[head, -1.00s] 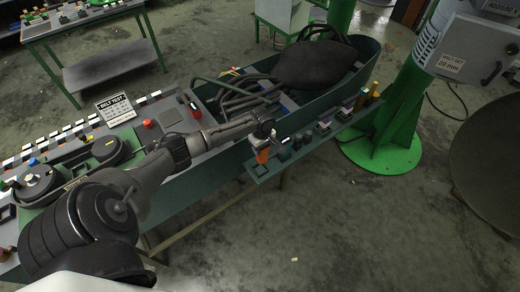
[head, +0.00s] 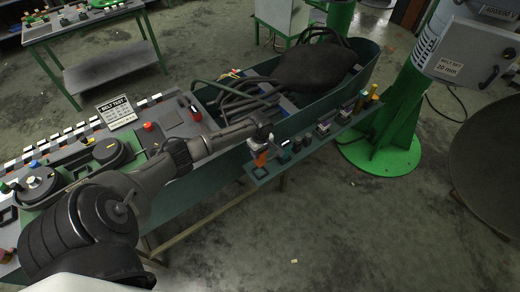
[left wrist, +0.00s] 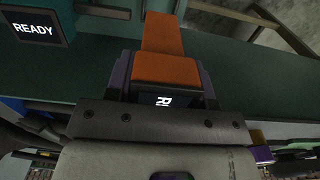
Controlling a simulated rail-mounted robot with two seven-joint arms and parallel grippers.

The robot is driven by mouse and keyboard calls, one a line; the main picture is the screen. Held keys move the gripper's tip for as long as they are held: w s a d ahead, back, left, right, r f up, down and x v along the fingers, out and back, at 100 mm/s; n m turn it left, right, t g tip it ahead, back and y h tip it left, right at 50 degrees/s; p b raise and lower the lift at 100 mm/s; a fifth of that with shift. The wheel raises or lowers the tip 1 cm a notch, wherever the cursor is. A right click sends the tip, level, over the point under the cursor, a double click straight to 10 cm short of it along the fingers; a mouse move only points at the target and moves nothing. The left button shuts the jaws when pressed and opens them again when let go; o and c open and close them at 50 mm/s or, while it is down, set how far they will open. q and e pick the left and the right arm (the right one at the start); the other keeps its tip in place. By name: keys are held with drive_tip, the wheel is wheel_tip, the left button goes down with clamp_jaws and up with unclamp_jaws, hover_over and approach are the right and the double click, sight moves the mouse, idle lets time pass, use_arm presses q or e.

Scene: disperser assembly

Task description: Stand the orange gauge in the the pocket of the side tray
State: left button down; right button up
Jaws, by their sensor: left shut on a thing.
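The orange gauge (head: 261,159) is upright at the near left end of the green side tray (head: 312,147) in the head view. It also shows in the left wrist view (left wrist: 166,68). My left gripper (head: 260,146) is shut on its upper part, with a finger on each side in the left wrist view (left wrist: 165,82). A dark square pocket (head: 262,173) shows just below the gauge. I cannot tell whether the gauge's lower end is in it or just above. My right gripper is not in view.
A teal block with a READY screen (left wrist: 35,30) stands close beside the gauge. Several small items stand farther along the tray, with a yellow cylinder (head: 374,90) near the far end. A green bin with a dark bag (head: 315,66) lies behind. The floor in front is free.

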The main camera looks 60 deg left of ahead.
use_arm(q)
drive_tip(key=shift+f+b, duration=0.5)
drive_tip(key=shift+f, duration=1.2)
drive_tip(key=shift+f+b, duration=0.75)
drive_tip(key=shift+f, duration=1.6)
drive_tip(key=c, duration=0.6)
unclamp_jaws()
drive_tip(key=shift+c, duration=0.2)
drive_tip(key=shift+o, duration=1.1)
drive_tip(key=shift+f, duration=0.15)
drive_tip(key=shift+r, duration=0.5)
wheel_tip(320, 180, up, 11)
drive_tip(key=p, duration=0.2)
drive_tip(key=shift+r+p, duration=0.2)
drive_tip(key=shift+p, duration=0.1)
drive_tip(key=shift+r, duration=0.8)
